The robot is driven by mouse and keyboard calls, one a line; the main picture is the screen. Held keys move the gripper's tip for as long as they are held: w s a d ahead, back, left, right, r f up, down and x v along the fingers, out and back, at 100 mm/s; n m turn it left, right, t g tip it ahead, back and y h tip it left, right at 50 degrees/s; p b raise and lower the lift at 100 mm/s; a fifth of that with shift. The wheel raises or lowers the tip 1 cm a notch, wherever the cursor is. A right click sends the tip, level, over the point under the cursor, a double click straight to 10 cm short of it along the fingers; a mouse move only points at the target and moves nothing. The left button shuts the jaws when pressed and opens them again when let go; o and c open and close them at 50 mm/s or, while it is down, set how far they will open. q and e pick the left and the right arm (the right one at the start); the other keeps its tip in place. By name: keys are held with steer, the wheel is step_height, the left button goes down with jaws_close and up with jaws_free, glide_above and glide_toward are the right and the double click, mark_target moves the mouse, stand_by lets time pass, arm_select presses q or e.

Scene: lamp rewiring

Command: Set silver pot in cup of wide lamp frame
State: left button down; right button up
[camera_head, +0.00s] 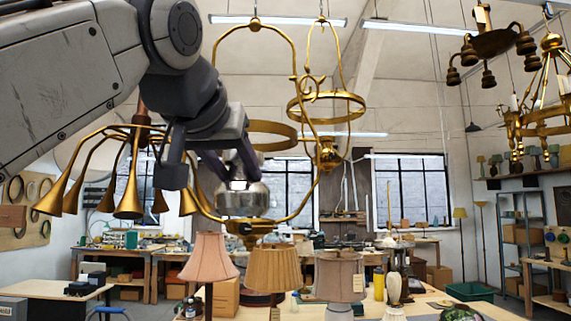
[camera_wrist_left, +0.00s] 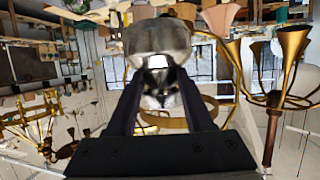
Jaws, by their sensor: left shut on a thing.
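The silver pot (camera_head: 243,203) is a rounded metal pot, and it fills the top middle of the left wrist view (camera_wrist_left: 157,38). My left gripper (camera_head: 236,170) is shut on its narrow top, and the fingers also show in the wrist view (camera_wrist_left: 160,80). The wide lamp frame (camera_head: 296,58) is a hanging brass loop with a ring. Its cup (camera_head: 250,230) is at the bottom of the loop, and the pot appears right above it, overlapping its upper part. I cannot tell whether they touch. My right gripper is out of view.
A narrower brass frame (camera_head: 327,110) hangs behind to the right. A brass chandelier with horn-shaped arms (camera_head: 128,190) hangs close on the left. Shaded lamps (camera_head: 208,258) stand on the table below.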

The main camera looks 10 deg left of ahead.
arm_select(q)
steer(key=shift+w+a+r+p, duration=0.15)
steer(key=shift+w+a+p, duration=0.1)
steer(key=shift+w+p, duration=0.3)
steer(key=shift+w+a+p, duration=0.2)
steer(key=shift+w+p, duration=0.1)
steer(key=shift+w, duration=0.4)
steer(key=shift+w+a+p, duration=0.2)
steer(key=shift+w+p, duration=0.05)
steer(key=shift+w, duration=0.45)
steer(key=shift+w+a+f+p, duration=0.1)
steer(key=shift+w+a+p, duration=0.15)
steer(key=shift+w, duration=0.6)
steer(key=shift+w+a+f+p, duration=0.1)
steer(key=shift+w+a, duration=0.1)
steer(key=shift+w, duration=0.65)
steer(key=shift+w+a+f+p, duration=0.1)
steer(key=shift+w+a+p, duration=0.15)
steer(key=shift+w, duration=0.6)
steer(key=x, duration=0.4)
steer(key=a+x, duration=0.1)
steer(key=x, duration=0.3)
steer(key=shift+a+f, duration=0.1)
steer(key=shift+a, duration=0.15)
steer(key=shift+f+b, duration=0.2)
steer(key=shift+b, duration=0.1)
steer(key=shift+c, duration=1.4)
jaws_free()
steer(key=shift+o, duration=0.4)
